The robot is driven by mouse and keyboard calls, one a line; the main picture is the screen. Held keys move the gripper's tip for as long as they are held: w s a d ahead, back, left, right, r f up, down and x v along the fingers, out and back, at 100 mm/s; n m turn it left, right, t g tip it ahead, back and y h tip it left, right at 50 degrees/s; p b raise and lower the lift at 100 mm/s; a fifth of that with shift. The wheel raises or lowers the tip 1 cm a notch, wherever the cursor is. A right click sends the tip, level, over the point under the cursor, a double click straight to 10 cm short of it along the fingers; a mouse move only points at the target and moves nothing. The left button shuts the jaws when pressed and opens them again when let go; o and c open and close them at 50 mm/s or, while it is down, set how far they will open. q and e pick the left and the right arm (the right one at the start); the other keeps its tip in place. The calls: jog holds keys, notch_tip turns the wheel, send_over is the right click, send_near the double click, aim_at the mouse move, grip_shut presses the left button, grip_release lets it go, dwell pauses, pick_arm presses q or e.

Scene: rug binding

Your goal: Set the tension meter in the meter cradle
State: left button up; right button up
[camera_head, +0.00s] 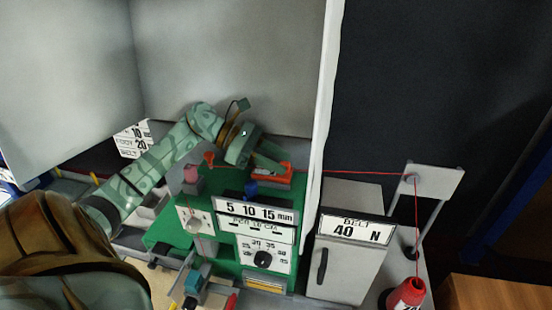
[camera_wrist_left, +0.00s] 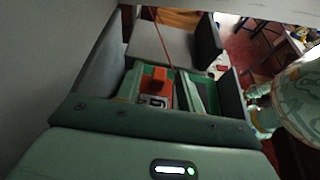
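An orange-red block (camera_head: 285,180), which looks like the tension meter, sits on top of the green machine. It also shows in the left wrist view (camera_wrist_left: 162,87), with a small white label or display. My left gripper (camera_head: 270,160) is right above and behind it in the head view. I cannot make out the meter cradle for sure. My right gripper is not in view.
The green machine (camera_head: 228,252) carries scale plates and a dial (camera_head: 263,259). A red thread (camera_head: 365,173) runs right to a white post bracket (camera_head: 436,183), then down to a red cone (camera_head: 406,295). A grey cabinet (camera_head: 345,268) bears a "BELT 40 N" sign. A tall white panel (camera_head: 326,100) stands close right.

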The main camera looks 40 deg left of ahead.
pick_arm(q)
jog(key=shift+r, duration=0.25)
jog(key=v, duration=0.6)
jog(key=shift+s+a+b, duration=0.2)
jog(key=shift+a+b, duration=0.2)
jog(key=shift+a, duration=0.05)
jog(key=shift+s+a+r, duration=0.15)
jog(key=shift+a, duration=0.05)
